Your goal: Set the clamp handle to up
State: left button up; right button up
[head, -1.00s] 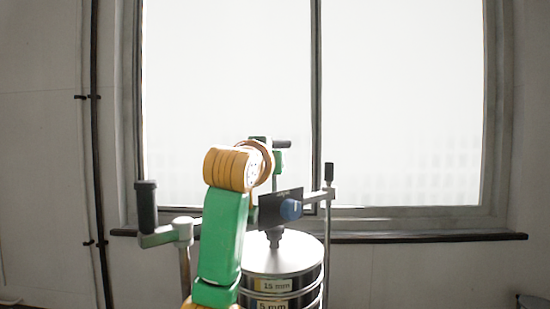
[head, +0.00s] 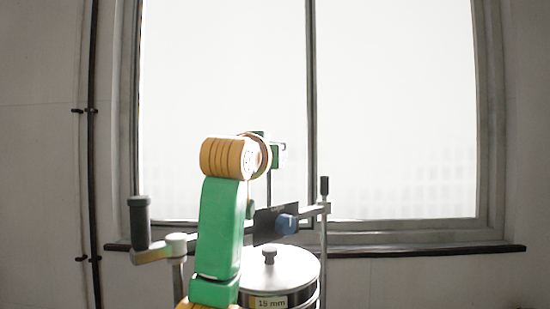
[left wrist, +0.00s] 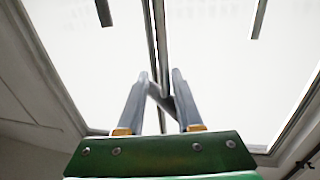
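In the head view, a metal lever (head: 153,256) with an upright dark grip (head: 140,222) stands left of my arm; I cannot tell for sure that it is the clamp handle. A dark plate (head: 264,223) with a blue knob (head: 286,224) is above the round sieve lid (head: 290,264), partly behind my arm. My left gripper is mostly hidden behind its orange wrist in the head view. In the left wrist view, its gripper (left wrist: 160,74) has its fingers apart, with a grey bar seen between or behind them. My right gripper is not in view.
The sieve stack, with a "15 mm" label (head: 272,302), stands in front of the window. A thin post (head: 323,235) with a dark top rises at its right. The window sill (head: 430,251) runs behind. The right side is clear.

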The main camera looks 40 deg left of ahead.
pick_arm(q)
jog(key=shift+s+r, duration=0.1)
jog(key=b+v, duration=0.4)
jog(key=v, duration=0.2)
jog(key=shift+s, duration=0.35)
